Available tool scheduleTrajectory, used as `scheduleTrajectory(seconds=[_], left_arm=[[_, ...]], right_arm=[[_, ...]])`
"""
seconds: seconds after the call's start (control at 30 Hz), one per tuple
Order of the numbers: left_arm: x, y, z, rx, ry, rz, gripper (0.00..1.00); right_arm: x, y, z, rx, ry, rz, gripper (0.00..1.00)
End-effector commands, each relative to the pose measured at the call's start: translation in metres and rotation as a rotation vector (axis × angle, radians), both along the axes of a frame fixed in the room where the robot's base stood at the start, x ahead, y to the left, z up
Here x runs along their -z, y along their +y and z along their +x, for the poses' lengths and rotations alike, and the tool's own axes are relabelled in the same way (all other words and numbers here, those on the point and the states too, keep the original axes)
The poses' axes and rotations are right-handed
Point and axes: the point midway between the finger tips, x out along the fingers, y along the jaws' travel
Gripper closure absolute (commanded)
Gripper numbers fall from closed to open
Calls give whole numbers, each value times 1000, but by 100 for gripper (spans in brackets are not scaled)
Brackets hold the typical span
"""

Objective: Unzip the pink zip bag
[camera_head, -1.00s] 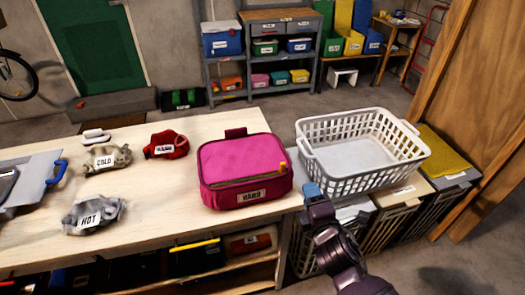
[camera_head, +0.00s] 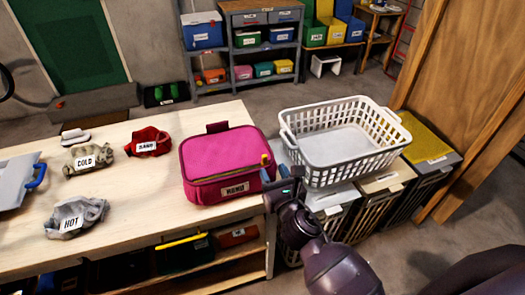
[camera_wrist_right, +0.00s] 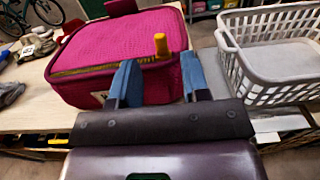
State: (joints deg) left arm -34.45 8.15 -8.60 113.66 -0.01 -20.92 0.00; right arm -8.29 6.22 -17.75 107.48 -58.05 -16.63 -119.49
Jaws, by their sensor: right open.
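The pink zip bag (camera_head: 222,160) sits upright on the wooden table near its right end, with a white label on its front. Its lid looks shut. A yellow zipper pull (camera_head: 265,159) is at the bag's right front corner; in the right wrist view the pull (camera_wrist_right: 161,46) stands up near the end of the zip line. My right gripper (camera_head: 283,176) is open and empty, just right of that corner. In the right wrist view its two blue fingers (camera_wrist_right: 160,82) point toward the bag, just short of the pull. My left gripper is not in view.
A white laundry basket (camera_head: 345,170) stands right of the bag, on bins beside the table. Red (camera_head: 147,142), tan (camera_head: 88,158) and grey (camera_head: 76,217) labelled cloths lie on the table's left part. The tabletop (camera_head: 140,205) in front of the bag's left side is clear.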

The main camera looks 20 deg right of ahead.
Motion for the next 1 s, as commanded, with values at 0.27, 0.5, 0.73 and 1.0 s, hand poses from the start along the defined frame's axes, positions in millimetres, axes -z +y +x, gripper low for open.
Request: scheduleTrajectory(seconds=[0.27, 0.5, 0.73, 1.0], left_arm=[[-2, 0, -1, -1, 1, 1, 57], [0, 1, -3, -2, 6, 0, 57], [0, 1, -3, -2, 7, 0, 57], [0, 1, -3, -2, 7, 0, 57]], right_arm=[[-1, 2, 49, -1, -2, 2, 57], [-1, 3, 79, 0, -1, 3, 57], [-1, 3, 88, -1, -1, 3, 57], [0, 3, 88, 0, 0, 3, 64]])
